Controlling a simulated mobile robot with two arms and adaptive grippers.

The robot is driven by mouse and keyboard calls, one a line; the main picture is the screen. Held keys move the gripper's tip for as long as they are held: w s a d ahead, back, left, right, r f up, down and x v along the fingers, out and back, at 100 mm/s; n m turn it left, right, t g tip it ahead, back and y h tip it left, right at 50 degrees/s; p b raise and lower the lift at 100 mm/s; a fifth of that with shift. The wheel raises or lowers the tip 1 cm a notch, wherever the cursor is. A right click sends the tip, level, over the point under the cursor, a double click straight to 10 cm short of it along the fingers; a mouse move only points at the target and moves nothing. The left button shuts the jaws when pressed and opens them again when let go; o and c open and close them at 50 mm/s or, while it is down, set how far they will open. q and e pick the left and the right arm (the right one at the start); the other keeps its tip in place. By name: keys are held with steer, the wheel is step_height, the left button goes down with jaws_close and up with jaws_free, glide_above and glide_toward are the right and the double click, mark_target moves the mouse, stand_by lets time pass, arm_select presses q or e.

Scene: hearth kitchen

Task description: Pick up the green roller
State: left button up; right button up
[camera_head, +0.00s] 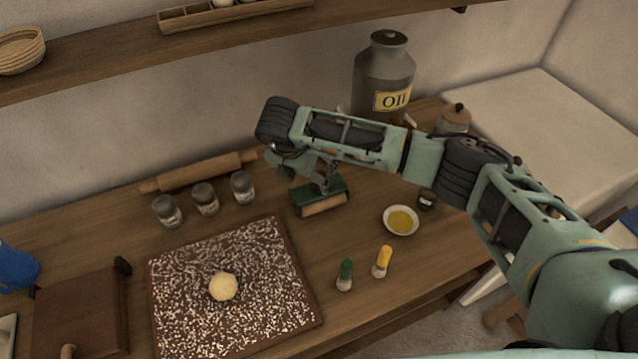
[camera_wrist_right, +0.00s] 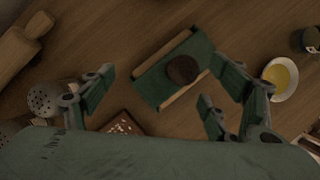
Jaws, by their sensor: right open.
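The green roller (camera_head: 318,199) sits on the wooden table, a dark green block with a pale wooden bar along its near edge. In the right wrist view the green roller (camera_wrist_right: 160,82) lies at a slant, with wooden bars on two sides and a dark round knob on top. My right gripper (camera_head: 318,180) is over it in the head view, partly hidden by its own wrist. In the right wrist view my right gripper (camera_wrist_right: 160,82) is open, its fingers apart on either side of the roller, with nothing held. My left gripper is not in view.
Several shakers (camera_head: 205,198) and a rolling pin (camera_head: 200,172) stand left of the roller. A floured board (camera_head: 180,320) with dough (camera_head: 223,286) is in front. A yellow-filled bowl (camera_head: 388,226) and two small handled tools (camera_head: 346,270) are to the right. An oil can (camera_head: 383,75) stands behind.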

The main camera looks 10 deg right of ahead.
mark_target(310, 186)
steer(key=p+x, duration=0.1)
steer(key=x, duration=0.1)
steer(key=shift+d+f, duration=0.2)
steer(key=shift+f, duration=0.2)
steer(key=shift+p+x, duration=0.3)
steer(key=shift+x, duration=0.6)
steer(key=c, duration=1.3)
steer(key=shift+a, duration=0.1)
steer(key=c, duration=0.6)
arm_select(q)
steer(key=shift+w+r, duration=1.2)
arm_select(e)
jaws_close()
